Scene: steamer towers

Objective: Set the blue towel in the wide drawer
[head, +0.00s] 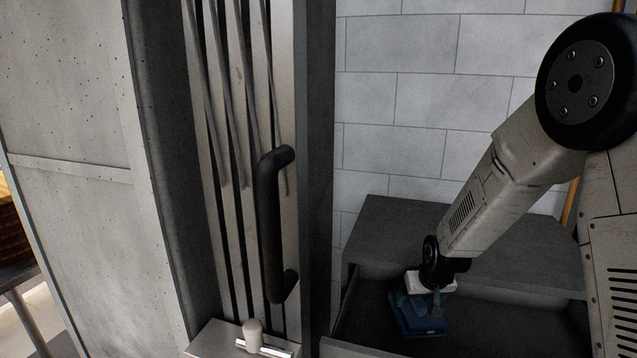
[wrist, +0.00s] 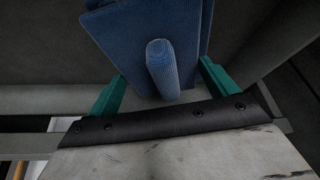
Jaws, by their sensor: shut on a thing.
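The blue towel (head: 418,316) is a folded bundle. In the head view it is at my gripper (head: 432,298), inside or just above the dark interior of the open wide drawer (head: 490,325). In the wrist view the towel (wrist: 140,35) shows a raised ridge, which lies between the two teal fingers of my gripper (wrist: 162,85). The gripper is shut on the towel. I cannot tell whether the towel touches the drawer floor.
A dark cabinet top (head: 450,235) lies behind the drawer against a white block wall (head: 400,100). A tall slatted metal panel with a black handle (head: 270,225) stands left of the drawer. Free floor shows in the drawer to the towel's right.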

